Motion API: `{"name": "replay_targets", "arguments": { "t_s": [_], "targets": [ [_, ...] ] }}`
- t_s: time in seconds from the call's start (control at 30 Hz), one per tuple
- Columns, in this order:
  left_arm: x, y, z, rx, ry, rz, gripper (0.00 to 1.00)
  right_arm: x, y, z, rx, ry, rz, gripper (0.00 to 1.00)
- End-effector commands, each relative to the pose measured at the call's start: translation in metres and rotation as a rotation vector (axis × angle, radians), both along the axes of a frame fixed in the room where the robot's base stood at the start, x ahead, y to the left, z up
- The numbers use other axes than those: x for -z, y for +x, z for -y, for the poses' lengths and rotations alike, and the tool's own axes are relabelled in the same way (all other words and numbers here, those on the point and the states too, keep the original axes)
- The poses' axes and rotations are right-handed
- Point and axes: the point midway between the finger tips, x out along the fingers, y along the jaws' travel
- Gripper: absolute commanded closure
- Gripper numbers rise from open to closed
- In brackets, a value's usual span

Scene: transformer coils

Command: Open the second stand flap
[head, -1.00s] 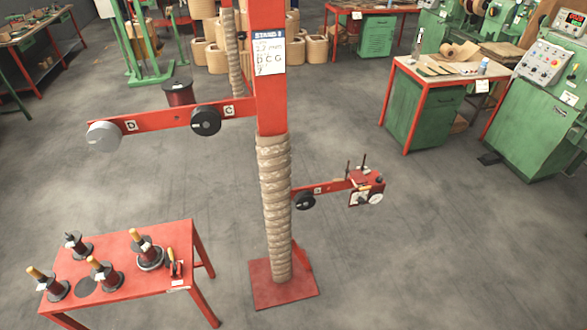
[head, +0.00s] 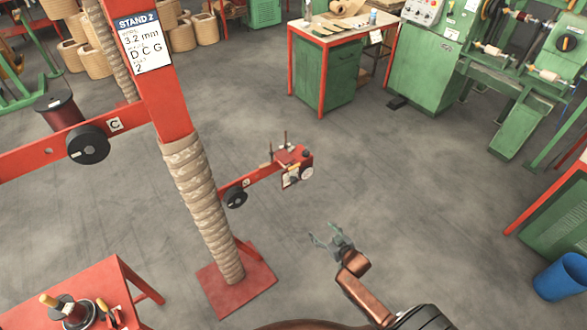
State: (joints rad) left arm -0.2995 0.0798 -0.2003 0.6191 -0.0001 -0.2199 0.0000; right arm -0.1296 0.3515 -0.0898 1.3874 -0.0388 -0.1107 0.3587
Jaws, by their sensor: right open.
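The red stand (head: 172,103) carries a sign (head: 142,45) reading "STAND 2", "3.2 mm" and "D C G". Its lower right arm (head: 262,174) holds a black wheel (head: 235,198) and ends in a small red head (head: 291,155) with upright pins and a pale round part. I cannot make out clearly which part of it is the flap, or whether it is open. My right gripper (head: 328,238) is open and empty, below and to the right of that head and apart from it. My left gripper is out of view.
A wrapped column (head: 203,210) rises from a red base plate (head: 236,284). A red table (head: 85,290) with spools stands at lower left. A green cabinet (head: 328,75) and green machines (head: 432,65) stand behind. A blue bin (head: 562,276) is at right. Floor around the gripper is clear.

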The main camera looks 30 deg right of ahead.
Motion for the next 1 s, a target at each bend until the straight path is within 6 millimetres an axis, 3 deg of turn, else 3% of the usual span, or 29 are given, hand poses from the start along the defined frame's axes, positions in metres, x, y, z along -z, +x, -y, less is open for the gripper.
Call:
{"name": "replay_targets", "arguments": {
  "t_s": [0.03,0.13,0.2,0.33,0.4,0.5,1.0],
  "targets": [
    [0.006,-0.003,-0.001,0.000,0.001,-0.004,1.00,-0.050,0.030,-0.001,-0.019,0.005,0.096,0.36],
    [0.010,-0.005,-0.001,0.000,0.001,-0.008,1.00,-0.138,0.068,-0.007,-0.053,0.025,0.254,0.36],
    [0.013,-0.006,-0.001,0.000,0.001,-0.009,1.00,-0.188,0.082,-0.014,-0.077,0.037,0.338,0.36],
    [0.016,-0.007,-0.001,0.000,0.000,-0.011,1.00,-0.252,0.094,-0.025,-0.112,0.054,0.443,0.36],
    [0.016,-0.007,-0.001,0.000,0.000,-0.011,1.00,-0.270,0.096,-0.029,-0.123,0.059,0.472,0.36],
    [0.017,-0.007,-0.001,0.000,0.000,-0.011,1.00,-0.279,0.103,-0.031,-0.128,0.063,0.488,0.36],
    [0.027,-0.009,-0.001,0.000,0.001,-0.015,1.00,-0.279,0.169,-0.036,-0.128,0.060,0.487,0.36]
  ]
}}
